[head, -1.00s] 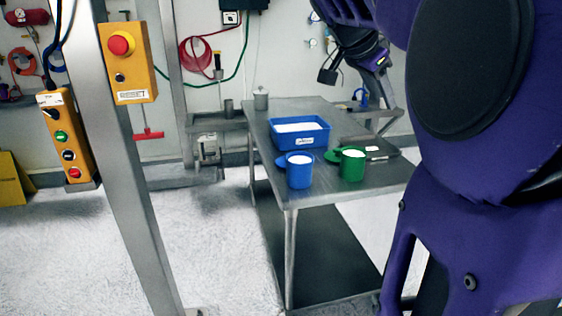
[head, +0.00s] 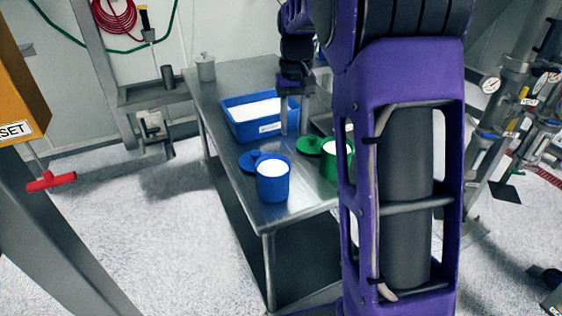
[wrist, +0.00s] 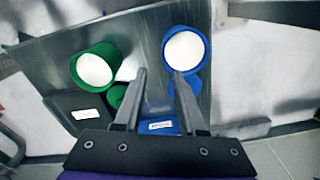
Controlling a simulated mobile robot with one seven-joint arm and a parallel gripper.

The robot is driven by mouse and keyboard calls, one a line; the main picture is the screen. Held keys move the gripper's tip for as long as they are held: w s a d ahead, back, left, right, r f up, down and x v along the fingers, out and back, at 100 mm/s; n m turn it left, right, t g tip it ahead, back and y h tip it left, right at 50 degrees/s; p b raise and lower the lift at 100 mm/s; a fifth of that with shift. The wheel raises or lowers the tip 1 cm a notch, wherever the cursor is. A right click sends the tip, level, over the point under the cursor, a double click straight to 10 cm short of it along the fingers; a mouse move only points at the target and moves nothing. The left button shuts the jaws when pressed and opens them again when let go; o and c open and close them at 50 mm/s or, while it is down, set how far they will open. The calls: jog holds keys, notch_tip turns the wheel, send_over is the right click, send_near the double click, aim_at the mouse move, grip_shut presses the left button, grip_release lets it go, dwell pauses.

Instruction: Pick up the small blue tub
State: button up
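The small blue tub (head: 273,185) is round, full of white powder, and stands upright on the steel table near its front corner. Its blue lid (head: 250,160) lies just behind it. In the wrist view the tub (wrist: 206,55) is at the top, right of centre, beyond the tip of the right finger. My gripper (wrist: 160,78) is open with nothing between its fingers. In the head view my gripper (head: 292,125) hangs over the table by the right end of the blue rectangular bin, behind the tub and apart from it.
The blue bin (head: 235,125) of white powder sits behind the tub. A green tub (head: 330,165) with its green lid (head: 309,145) stands to the right, partly behind my arm. A grey canister (head: 206,70) is at the table's far corner. The table's left side (head: 215,105) is clear.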

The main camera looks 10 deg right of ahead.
aim_at(288, 179)
jog(key=f, duration=0.6)
jog(key=f+b, duration=0.1)
jog(key=f, duration=0.5)
jog(key=a+f, duration=0.1)
jog(key=f, duration=0.4)
jog(key=shift+w+f, duration=0.1)
jog(key=shift+f, duration=0.3)
grip_shut()
dwell(0.7)
